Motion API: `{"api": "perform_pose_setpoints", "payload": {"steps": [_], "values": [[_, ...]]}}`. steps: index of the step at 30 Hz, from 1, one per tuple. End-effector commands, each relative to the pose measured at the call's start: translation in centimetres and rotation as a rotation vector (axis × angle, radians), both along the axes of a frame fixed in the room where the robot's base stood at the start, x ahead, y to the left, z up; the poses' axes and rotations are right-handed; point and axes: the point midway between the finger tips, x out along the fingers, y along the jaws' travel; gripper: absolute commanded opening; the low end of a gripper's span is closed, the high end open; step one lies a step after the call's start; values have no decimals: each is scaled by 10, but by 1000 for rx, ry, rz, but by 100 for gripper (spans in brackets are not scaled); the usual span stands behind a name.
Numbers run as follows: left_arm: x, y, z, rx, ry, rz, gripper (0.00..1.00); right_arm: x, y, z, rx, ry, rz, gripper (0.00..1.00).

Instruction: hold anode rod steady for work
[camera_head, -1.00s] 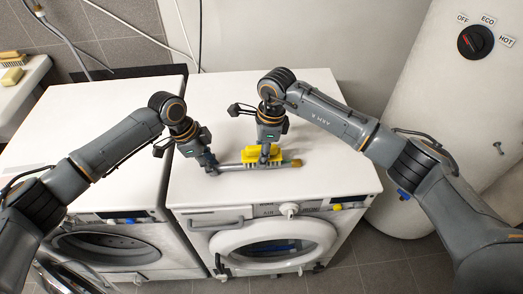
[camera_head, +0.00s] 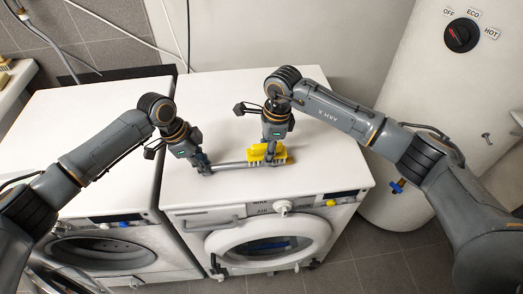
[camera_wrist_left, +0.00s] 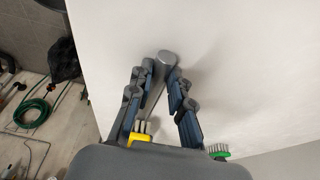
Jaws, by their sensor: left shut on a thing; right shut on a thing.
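The anode rod (camera_head: 232,165) is a thin grey rod lying crosswise just over the white top of the right-hand washer. My left gripper (camera_head: 203,165) is shut on its left end. In the left wrist view the rod's rounded end (camera_wrist_left: 166,59) sticks out past the fingers (camera_wrist_left: 157,100). My right gripper (camera_head: 270,151) is shut on a yellow brush (camera_head: 257,153) at the rod's right part. The brush hides most of the rod's right end. Yellow with pale bristles (camera_wrist_left: 140,133) also shows low in the left wrist view.
The rod is above the right washer (camera_head: 325,165); another white machine (camera_head: 85,150) stands to its left. A tall white boiler (camera_head: 430,100) with a dial is at the right. A green hose (camera_wrist_left: 30,112) lies on the floor.

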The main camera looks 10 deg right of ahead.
Motion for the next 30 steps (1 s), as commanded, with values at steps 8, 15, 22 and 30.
{"api": "perform_pose_setpoints", "payload": {"steps": [8,15,22,30], "values": [[0,0,0,0,0,0,0,0,-22,-2,-2,-2,-3,5],[0,0,0,0,0,0,0,0,-33,-3,0,0,-1,5],[0,0,0,0,0,0,0,0,-49,-4,-3,1,-4,5],[0,0,0,0,0,0,0,0,-66,-3,-3,1,-2,5]]}}
